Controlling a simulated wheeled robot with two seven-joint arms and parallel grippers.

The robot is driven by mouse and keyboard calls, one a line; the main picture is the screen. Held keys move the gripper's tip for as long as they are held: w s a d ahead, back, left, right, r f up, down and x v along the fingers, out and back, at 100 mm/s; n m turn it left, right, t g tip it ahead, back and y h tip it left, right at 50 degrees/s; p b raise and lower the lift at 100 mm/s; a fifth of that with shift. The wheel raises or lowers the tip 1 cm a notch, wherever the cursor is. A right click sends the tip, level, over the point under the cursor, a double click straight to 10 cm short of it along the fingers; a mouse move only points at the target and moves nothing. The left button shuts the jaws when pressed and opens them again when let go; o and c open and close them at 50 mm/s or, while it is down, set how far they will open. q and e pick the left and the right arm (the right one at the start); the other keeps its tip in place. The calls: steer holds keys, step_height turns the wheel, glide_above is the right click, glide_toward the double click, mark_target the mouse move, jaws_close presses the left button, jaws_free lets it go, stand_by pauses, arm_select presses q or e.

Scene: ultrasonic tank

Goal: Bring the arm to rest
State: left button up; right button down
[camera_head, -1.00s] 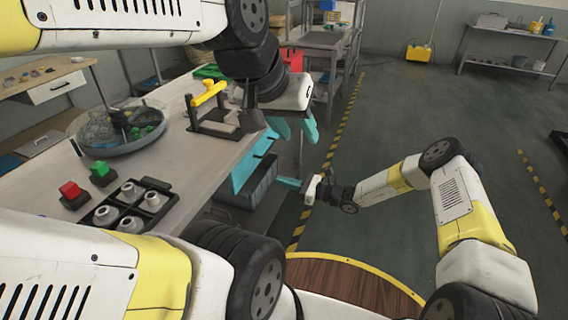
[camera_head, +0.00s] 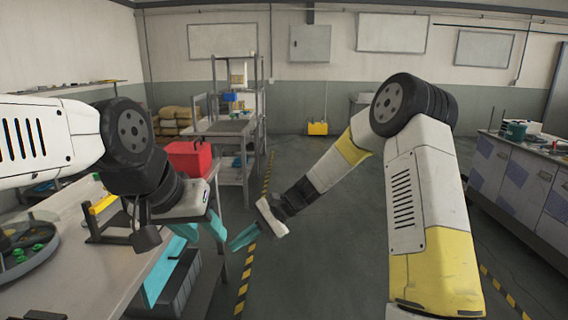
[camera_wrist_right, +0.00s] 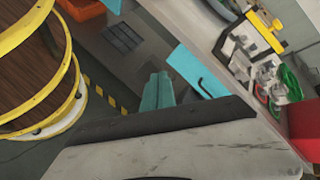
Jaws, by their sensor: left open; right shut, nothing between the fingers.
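My left arm comes in from the left over the workbench (camera_head: 95,262). Its gripper (camera_head: 202,230) has two teal fingers spread apart with nothing between them, just beyond the bench's right edge. My right arm is bent, its elbow high at the right, with the forearm reaching down and left. Its gripper (camera_head: 244,238) is over the floor beside the bench, just right of the left gripper. Its teal fingers are together and empty; they also show in the right wrist view (camera_wrist_right: 157,92).
A round grey basin (camera_head: 38,255) with green pieces and a yellow-handled stand (camera_head: 103,205) are on the bench. A red box (camera_head: 188,160) is behind my left gripper. A blue panel (camera_head: 160,278) hangs at the bench side. Another bench (camera_head: 525,185) is at the right; the middle floor is open.

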steer(key=s+d+r+n+t+h, duration=0.3)
steer(key=s+d+r, duration=0.5)
steer(key=d, duration=0.5)
steer(key=s+d+r+n+t+h, duration=0.3)
steer(key=s+d+r+t+h, duration=0.2)
steer(key=s+d+r, duration=0.4)
steer(key=shift+s+d+r+n+t, duration=0.35)
steer(key=shift+s+d, duration=1.15)
steer(key=shift+d, duration=0.65)
